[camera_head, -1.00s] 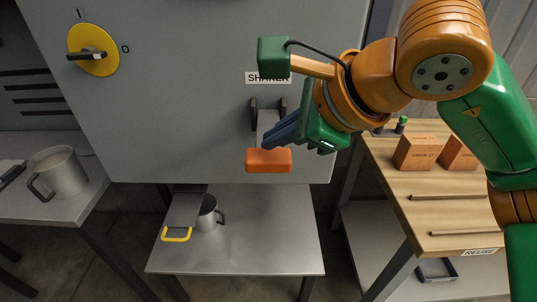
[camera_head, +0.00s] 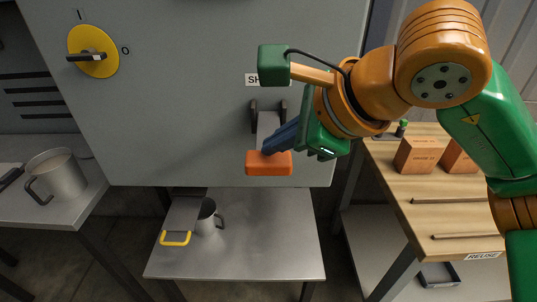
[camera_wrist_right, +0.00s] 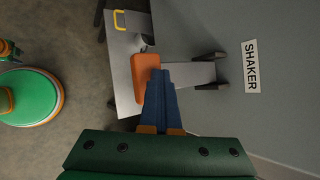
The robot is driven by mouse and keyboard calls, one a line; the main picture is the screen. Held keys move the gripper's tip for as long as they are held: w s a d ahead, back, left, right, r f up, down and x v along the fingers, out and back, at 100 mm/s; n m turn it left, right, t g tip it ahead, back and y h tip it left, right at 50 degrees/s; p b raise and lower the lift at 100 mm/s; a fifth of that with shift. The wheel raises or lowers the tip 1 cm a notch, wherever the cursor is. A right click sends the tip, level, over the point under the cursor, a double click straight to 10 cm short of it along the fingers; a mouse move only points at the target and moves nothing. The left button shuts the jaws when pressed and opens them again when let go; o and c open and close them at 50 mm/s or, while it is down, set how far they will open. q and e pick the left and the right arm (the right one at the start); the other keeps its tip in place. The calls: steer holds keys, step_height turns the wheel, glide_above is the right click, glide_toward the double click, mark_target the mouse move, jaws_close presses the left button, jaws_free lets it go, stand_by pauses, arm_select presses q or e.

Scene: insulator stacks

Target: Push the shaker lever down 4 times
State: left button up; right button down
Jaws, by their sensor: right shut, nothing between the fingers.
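The shaker lever has an orange handle (camera_head: 269,163) on a grey arm (camera_head: 267,124), mounted between two dark brackets on the grey cabinet front. The lever points down and outward. My right gripper (camera_head: 268,149) is shut and empty, with its blue fingertips at the top of the orange handle. In the right wrist view the blue fingers (camera_wrist_right: 160,75) end beside the orange handle (camera_wrist_right: 145,75); whether they touch it I cannot tell. The SHAKER label (camera_wrist_right: 250,67) is beside the lever and is partly covered by my arm in the head view. My left gripper is not in view.
A yellow rotary switch (camera_head: 93,51) is at the cabinet's upper left. A larger mug (camera_head: 57,175) stands at left. A wooden bench (camera_head: 440,210) with orange boxes (camera_head: 418,154) is at right.

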mark_target(282, 165)
steer(key=shift+f+b, duration=2.15)
steer(key=shift+f, duration=0.25)
stand_by(1.4)
steer(key=shift+r, duration=0.15)
stand_by(0.4)
steer(key=shift+s+r+p, duration=0.1)
steer(key=shift+r+p, duration=1.55)
steer(key=shift+r, duration=0.2)
steer(key=shift+r+p, duration=0.65)
steer(key=shift+r, duration=0.1)
steer(key=shift+w+r+p, duration=0.2)
steer(key=shift+r+p, duration=0.2)
steer(key=shift+s, duration=0.1)
step_height(282, 165, up, 5)
steer(key=p, duration=0.4)
steer(key=shift+r+p, duration=0.1)
steer(key=shift+p, duration=0.2)
